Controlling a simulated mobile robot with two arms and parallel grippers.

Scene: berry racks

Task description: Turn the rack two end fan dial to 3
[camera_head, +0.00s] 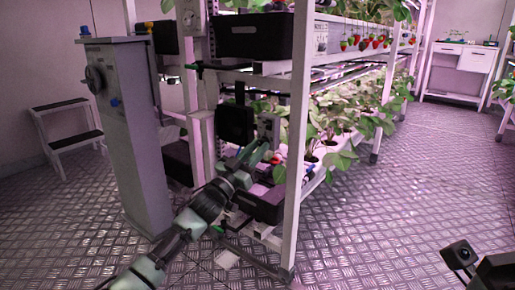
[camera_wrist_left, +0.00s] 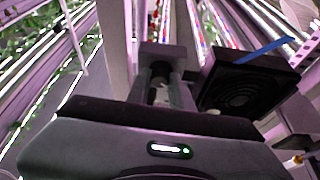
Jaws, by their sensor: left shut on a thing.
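The end fan (camera_head: 235,123) is a dark square housing on the near end of the rack. In the left wrist view the fan (camera_wrist_left: 240,88) shows its round grille, right of my fingers. A small grey control box (camera_head: 268,127) sits beside it; in the left wrist view the box (camera_wrist_left: 166,55) is straight ahead. My left gripper (camera_head: 264,146) reaches up to this box. In the left wrist view its two fingers (camera_wrist_left: 164,86) are close together at the box face, shut on the dial. The dial and its setting are hidden by the fingers. Part of my right wrist shows at bottom right, fingers unseen.
White rack posts (camera_head: 297,140) stand close right of my left arm. A black crate (camera_head: 262,204) sits low behind the arm. A grey pillar (camera_head: 133,140) stands to the left, with a step stool (camera_head: 68,133) beyond. Strawberry plants line the rack; the right-hand floor is clear.

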